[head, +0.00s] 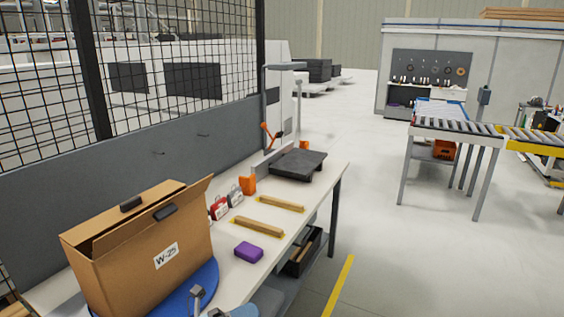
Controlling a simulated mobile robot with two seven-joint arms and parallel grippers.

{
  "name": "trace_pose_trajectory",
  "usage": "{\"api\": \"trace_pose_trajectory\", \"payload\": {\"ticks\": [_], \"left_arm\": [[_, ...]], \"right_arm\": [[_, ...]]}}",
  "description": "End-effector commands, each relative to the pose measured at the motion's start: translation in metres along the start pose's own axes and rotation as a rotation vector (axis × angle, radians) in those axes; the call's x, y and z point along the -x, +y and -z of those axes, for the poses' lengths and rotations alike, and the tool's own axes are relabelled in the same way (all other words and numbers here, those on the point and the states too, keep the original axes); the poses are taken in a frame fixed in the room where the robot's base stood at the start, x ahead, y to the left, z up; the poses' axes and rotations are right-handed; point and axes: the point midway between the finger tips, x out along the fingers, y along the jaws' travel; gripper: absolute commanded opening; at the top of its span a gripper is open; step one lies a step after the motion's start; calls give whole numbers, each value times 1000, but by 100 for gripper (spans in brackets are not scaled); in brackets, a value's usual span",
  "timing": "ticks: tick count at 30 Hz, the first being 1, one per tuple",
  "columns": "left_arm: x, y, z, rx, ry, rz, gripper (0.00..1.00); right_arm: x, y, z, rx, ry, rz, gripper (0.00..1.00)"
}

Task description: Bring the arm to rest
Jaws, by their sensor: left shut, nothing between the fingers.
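My left gripper (205,303) shows only in part at the bottom edge of the head view, low over the near part of the workbench (312,194). It is shut and empty, in front of a blue round mat (208,281) and to the right of a cardboard box's lower corner. The cardboard box (137,262), marked W-25, stands upright on the mat with its top flaps raised. I cannot tell whether the gripper touches the mat. My right gripper is not in view.
On the bench are a purple block (249,252), two wooden strips (257,227) with yellow edges, red and grey small items (219,207), an orange piece (248,184) and a dark plate (298,163). A mesh fence (180,75) runs behind. Open floor lies right, before a roller conveyor (455,129).

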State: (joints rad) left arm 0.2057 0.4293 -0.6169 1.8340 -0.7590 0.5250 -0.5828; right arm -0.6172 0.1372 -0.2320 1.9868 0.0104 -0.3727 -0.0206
Motion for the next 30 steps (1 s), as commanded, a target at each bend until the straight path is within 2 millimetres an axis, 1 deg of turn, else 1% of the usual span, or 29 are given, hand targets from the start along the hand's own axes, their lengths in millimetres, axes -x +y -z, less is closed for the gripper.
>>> {"api": "trace_pose_trajectory", "payload": {"ticks": [1,2,5,8,10,11,12,14,15,17,18,19,21,24,27,30], "left_arm": [[10,6,5,134,-102,-10,0],[16,11,6,211,-162,-16,0],[43,30,13,472,-364,-41,0],[77,52,26,733,-567,-70,0],[104,67,41,914,-710,-88,0],[117,74,48,992,-773,-97,0],[134,83,61,1096,-856,-108,0],[160,95,81,1245,-980,-123,0],[177,101,95,1337,-1059,-133,0],[200,109,117,1463,-1169,-146,0],[214,112,132,1537,-1236,-153,0],[223,114,141,1584,-1279,-156,0],[240,117,160,1673,-1362,-163,0],[254,119,178,1753,-1437,-170,0],[260,119,184,1784,-1467,-171,0],[261,120,185,1788,-1471,-172,0]], "right_arm": [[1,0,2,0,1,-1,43],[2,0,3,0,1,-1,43],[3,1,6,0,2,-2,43],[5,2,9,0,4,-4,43],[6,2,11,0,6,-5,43],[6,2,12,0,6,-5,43],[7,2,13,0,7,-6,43],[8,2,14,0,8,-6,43],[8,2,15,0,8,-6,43],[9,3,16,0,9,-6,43],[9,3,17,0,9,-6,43],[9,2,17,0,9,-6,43],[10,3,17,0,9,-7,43],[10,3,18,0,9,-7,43],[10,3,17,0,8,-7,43],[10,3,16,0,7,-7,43]]}}
